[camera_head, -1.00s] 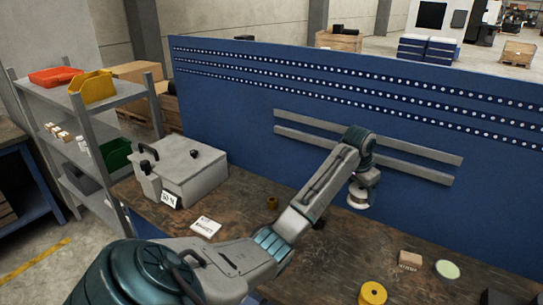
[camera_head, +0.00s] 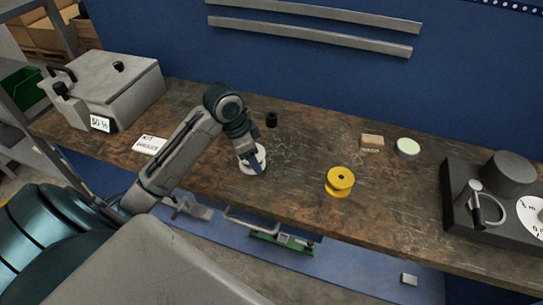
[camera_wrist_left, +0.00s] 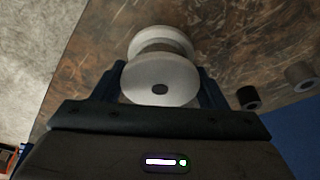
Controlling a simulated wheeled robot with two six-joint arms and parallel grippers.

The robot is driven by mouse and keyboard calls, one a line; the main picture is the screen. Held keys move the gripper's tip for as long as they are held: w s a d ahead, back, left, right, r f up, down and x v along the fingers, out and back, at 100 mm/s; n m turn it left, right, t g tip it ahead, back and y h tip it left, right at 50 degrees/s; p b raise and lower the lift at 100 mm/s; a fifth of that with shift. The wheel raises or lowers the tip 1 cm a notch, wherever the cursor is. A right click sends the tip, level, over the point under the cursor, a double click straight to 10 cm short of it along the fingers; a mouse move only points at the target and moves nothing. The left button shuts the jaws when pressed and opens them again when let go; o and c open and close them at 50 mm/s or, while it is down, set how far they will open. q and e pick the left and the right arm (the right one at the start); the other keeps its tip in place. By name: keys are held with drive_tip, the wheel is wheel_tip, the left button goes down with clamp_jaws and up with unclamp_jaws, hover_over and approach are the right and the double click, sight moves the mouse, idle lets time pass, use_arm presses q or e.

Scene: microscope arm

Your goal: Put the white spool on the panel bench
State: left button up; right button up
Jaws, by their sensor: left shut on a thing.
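The white spool (camera_head: 257,153) is at my left gripper (camera_head: 250,158), over the front part of the brown panel bench (camera_head: 295,190). In the left wrist view the spool (camera_wrist_left: 160,70) shows two round white flanges and a dark centre hole. The fingers of my left gripper (camera_wrist_left: 158,88) stand on both sides of it and are shut on it. The gripper points down and hides part of the spool in the head view. I cannot tell whether the spool touches the bench top. My right gripper is not in view.
A yellow spool (camera_head: 340,181) stands right of the white one; a small black spool (camera_head: 271,119) is behind. A tan block (camera_head: 372,141), a pale green disc (camera_head: 408,147) and a dark device (camera_head: 485,205) lie further right. A grey box (camera_head: 105,88) and a white card (camera_head: 150,145) are left.

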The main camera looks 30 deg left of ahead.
use_arm(q)
drive_tip(key=s, duration=0.1)
drive_tip(key=s+d+m, duration=0.1)
drive_tip(key=shift+s+d+f, duration=0.2)
drive_tip(key=shift+s, duration=0.2)
drive_tip(key=shift+w+a, duration=0.25)
drive_tip(key=shift+a, duration=0.05)
drive_tip(key=w+a+p, duration=0.1)
drive_tip(key=w+a, duration=0.2)
drive_tip(key=w+a+f+p, duration=0.1)
drive_tip(key=w+a, duration=0.2)
drive_tip(key=w, duration=0.1)
drive_tip(key=w+a+p, duration=0.1)
drive_tip(key=w+a, duration=0.2)
drive_tip(key=w, duration=0.1)
drive_tip(key=shift+a+f+p, duration=0.2)
drive_tip(key=shift+a+p, duration=0.1)
drive_tip(key=shift+a, duration=0.05)
drive_tip(key=shift+a+f, duration=0.15)
wheel_tip(320, 180, down, 3)
drive_tip(key=shift+r+p, duration=0.15)
drive_tip(key=shift+p, duration=0.6)
drive_tip(key=shift+f, duration=0.35)
drive_tip(key=o, duration=1.1)
drive_tip(key=shift+f, duration=0.1)
